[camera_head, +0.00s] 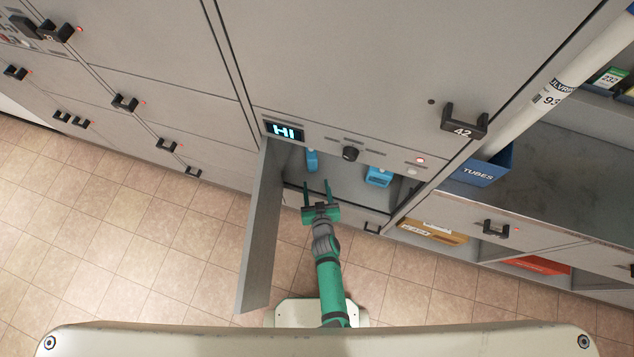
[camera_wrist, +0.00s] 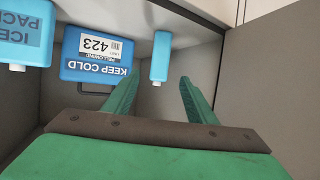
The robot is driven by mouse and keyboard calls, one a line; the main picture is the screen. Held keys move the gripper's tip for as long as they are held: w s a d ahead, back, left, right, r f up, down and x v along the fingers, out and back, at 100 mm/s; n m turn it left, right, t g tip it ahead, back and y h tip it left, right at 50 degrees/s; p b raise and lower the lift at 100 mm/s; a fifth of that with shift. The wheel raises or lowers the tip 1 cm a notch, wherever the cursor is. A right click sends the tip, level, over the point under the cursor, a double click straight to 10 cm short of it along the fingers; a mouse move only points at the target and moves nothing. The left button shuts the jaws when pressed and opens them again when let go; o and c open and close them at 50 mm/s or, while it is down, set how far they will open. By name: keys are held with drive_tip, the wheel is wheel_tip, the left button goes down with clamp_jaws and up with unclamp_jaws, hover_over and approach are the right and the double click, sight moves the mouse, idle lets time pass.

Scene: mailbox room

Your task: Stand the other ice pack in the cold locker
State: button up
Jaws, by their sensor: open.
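The cold locker (camera_head: 345,196) stands open, and my gripper (camera_head: 316,184) is at its opening, fingers pointing in. In the wrist view, which is upside down, my gripper (camera_wrist: 157,84) is open with nothing between its fingers. A narrow blue ice pack (camera_wrist: 160,56) stands edge-on beyond the fingertips, its white cap at the top end; it also shows in the head view (camera_head: 311,160). A second ice pack (camera_wrist: 22,34), labelled, stands upright at the wrist view's left edge, partly cut off. The head view's right blue item (camera_head: 378,176) cannot be identified surely.
A blue KEEP COLD box (camera_wrist: 97,55) numbered 423 stands between the ice packs. The open locker door (camera_head: 262,230) is close on my gripper's left in the head view. A panel with a HI display (camera_head: 284,131) and a knob (camera_head: 350,153) overhangs the opening.

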drive_tip(key=w+r+v, duration=0.1)
drive_tip(key=r+v, duration=0.1)
drive_tip(key=v, duration=0.9)
drive_tip(key=w+r+v, duration=0.1)
drive_tip(key=r+v, duration=0.2)
drive_tip(key=v, duration=0.8)
drive_tip(key=s+a+r+t, duration=0.1)
drive_tip(key=s+r, duration=0.4)
drive_tip(key=r, duration=0.5)
drive_tip(key=s+a+r+m+t+h, duration=0.1)
drive_tip(key=s+r, duration=0.4)
drive_tip(key=r, duration=0.6)
drive_tip(key=shift+a+h, duration=0.2)
drive_tip(key=shift+h, duration=0.1)
